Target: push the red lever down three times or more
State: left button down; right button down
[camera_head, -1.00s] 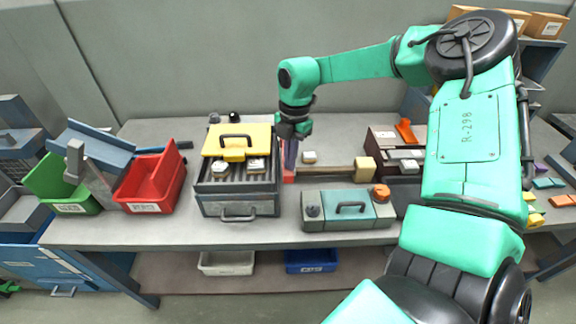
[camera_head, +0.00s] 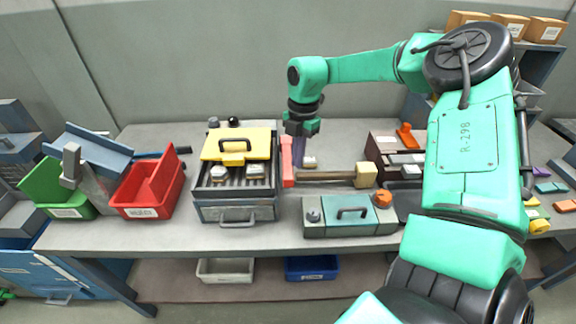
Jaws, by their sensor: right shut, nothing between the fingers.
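The red lever (camera_head: 287,162) stands as an upright red bar just right of the grey box (camera_head: 236,212) with the yellow lid (camera_head: 236,144). My right gripper (camera_head: 299,162) points down just to the right of the lever. Its purple fingers are shut with nothing held. I cannot tell whether the fingers touch the lever. My left gripper is not in view. Two small pale pieces, one of them the left piece (camera_head: 217,174), lie on the dark slats of the grey box.
A wooden bar (camera_head: 328,176) ends in a tan block (camera_head: 366,175). A grey-teal case (camera_head: 345,216) with an orange knob (camera_head: 383,198) stands in front. Red bin (camera_head: 148,190) and green bin (camera_head: 60,186) are at left. Bare bench lies behind the lever.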

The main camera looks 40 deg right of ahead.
notch_tip(320, 180, up, 14)
jog(key=d+b, duration=0.1)
jog(key=b, duration=0.1)
jog(key=shift+w+d+r, duration=0.15)
jog(key=shift+d+r, duration=0.1)
